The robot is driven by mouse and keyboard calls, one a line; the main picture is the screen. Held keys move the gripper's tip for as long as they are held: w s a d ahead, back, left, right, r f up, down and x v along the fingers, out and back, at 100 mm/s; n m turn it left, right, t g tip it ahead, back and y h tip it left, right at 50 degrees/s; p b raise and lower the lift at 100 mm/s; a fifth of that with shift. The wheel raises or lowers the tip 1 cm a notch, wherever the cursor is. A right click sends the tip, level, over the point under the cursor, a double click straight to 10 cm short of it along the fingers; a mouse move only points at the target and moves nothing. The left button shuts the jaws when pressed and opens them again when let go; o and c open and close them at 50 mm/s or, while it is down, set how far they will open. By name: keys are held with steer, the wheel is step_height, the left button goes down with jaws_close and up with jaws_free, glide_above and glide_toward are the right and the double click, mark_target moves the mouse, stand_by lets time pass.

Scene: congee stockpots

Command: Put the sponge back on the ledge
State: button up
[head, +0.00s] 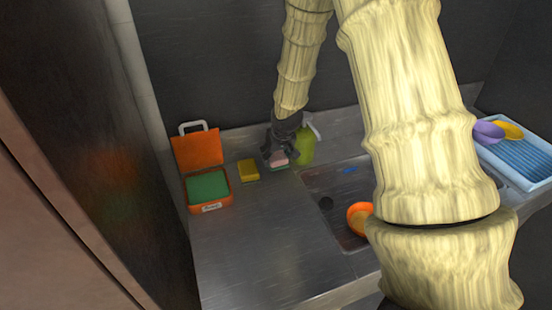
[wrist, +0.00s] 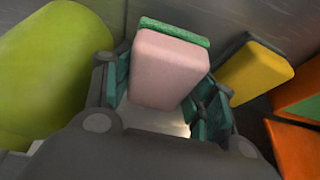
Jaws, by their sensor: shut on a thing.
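A pink sponge with a green scouring layer (head: 279,158) is between the fingers of my gripper (head: 279,152), at the back of the steel counter. In the wrist view, the pink sponge (wrist: 166,70) sits between the two fingers of my gripper (wrist: 162,98), which is shut on it. The sponge is close to the back wall. The fingers hide part of it in the head view, and I cannot tell whether its underside touches the steel. The steel ledge along the back wall (head: 236,142) shows left of my gripper.
A green bottle (head: 306,146) stands close on the right of my gripper; a yellow sponge (head: 248,170) lies on the left. An open orange box (head: 223,195) is further left. The sink (head: 326,184) holds an orange bowl (head: 357,217). The front counter is clear.

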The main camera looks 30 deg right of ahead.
steer(key=shift+f+p, duration=0.3)
steer(key=shift+f, duration=0.85)
steer(key=shift+f, duration=0.1)
steer(key=o, duration=1)
steer(key=shift+b+v, duration=1.1)
steer(key=shift+v, duration=5)
